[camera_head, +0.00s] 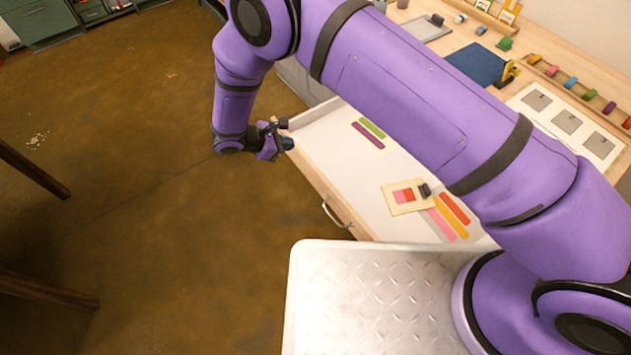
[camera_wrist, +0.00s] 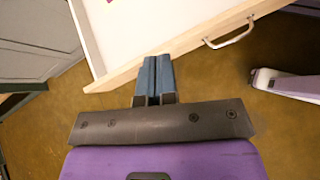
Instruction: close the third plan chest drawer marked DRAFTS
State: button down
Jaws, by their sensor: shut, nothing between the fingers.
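The open drawer (camera_head: 345,178) is pulled out from under the worktop, with a pale interior and a light wooden front. Its metal handle (camera_head: 336,215) is on the front's outer face. No DRAFTS marking is readable. My gripper (camera_head: 287,136) is at the far end of the drawer front, with its fingers shut and empty. In the wrist view, the fingertips (camera_wrist: 158,66) meet the wooden front (camera_wrist: 190,42) in the picture, left of the handle (camera_wrist: 229,34). I cannot tell whether they touch it. My arm hides part of the drawer and the chest.
In the drawer lie colour strips (camera_head: 367,136) and a swatch card (camera_head: 406,197). The worktop (camera_head: 437,50) above holds a blue mat (camera_head: 476,63) and several small items. The brown floor (camera_head: 150,190) before the drawer is open, with dark wooden legs (camera_head: 45,289) at left.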

jog(key=s+a+f+n+t, duration=0.15)
jog(key=s+f, duration=0.25)
jog(key=f, duration=0.4)
jog(key=s+f+n+t, duration=0.1)
jog(key=s+f+n, duration=0.2)
jog(key=f, duration=0.4)
send_near(322, 180)
notch_tip(322, 180, down, 4)
jog(key=w+d, duration=0.3)
jog(key=shift+d+f, duration=0.1)
jog(key=shift+d, duration=0.2)
jog(key=shift+w+d, duration=0.4)
jog(key=shift+d, duration=0.05)
jog(key=w+d, duration=0.8)
jog(key=d, duration=0.2)
jog(key=w+d, duration=0.8)
jog(key=d, duration=0.2)
jog(key=w+d, duration=0.8)
jog(key=d, duration=0.2)
jog(key=shift+d, duration=0.35)
